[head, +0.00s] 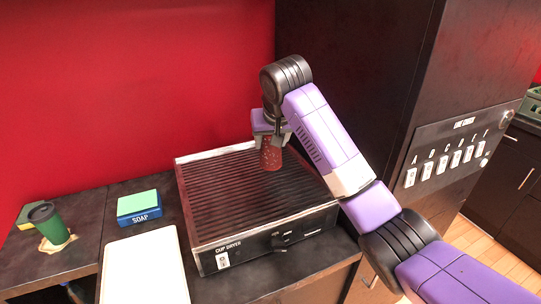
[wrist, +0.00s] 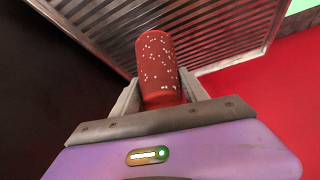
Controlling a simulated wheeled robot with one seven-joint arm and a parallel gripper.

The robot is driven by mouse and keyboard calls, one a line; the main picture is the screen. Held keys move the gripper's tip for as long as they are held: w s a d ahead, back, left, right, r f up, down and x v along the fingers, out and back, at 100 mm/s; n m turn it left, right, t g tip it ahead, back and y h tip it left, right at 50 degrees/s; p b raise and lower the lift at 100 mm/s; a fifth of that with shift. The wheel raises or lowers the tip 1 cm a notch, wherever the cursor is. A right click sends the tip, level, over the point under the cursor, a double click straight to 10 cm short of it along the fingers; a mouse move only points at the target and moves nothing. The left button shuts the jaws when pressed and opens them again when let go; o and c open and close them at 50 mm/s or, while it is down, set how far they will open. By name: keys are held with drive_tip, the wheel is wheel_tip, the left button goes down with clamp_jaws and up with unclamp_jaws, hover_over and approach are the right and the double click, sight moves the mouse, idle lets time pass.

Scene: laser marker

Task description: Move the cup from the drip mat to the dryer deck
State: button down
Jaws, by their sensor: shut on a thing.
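A red cup with white speckles (head: 271,157) is between the fingers of my gripper (head: 270,138), over the back right part of the cup dryer's ribbed deck (head: 225,190). The cup also shows in the wrist view (wrist: 158,65), with a gripper finger on each side of it (wrist: 160,98). My gripper is shut on the cup. I cannot tell whether the cup's bottom touches the deck. The white mat (head: 145,270) at the front, left of the dryer, is bare; I cannot tell whether it is the drip mat.
A blue soap box with a green top (head: 139,206) stands left of the dryer. A dark cabinet (head: 340,75) rises close behind and right of the dryer.

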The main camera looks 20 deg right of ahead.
sight(271, 158)
drive_tip(key=shift+f+p, duration=0.35)
drive_tip(key=shift+f, duration=2.5)
drive_tip(key=c, duration=0.6)
unclamp_jaws()
drive_tip(key=shift+f, duration=0.1)
drive_tip(key=b+v, duration=0.1)
drive_tip(key=v, duration=1.1)
drive_tip(key=shift+b, duration=0.35)
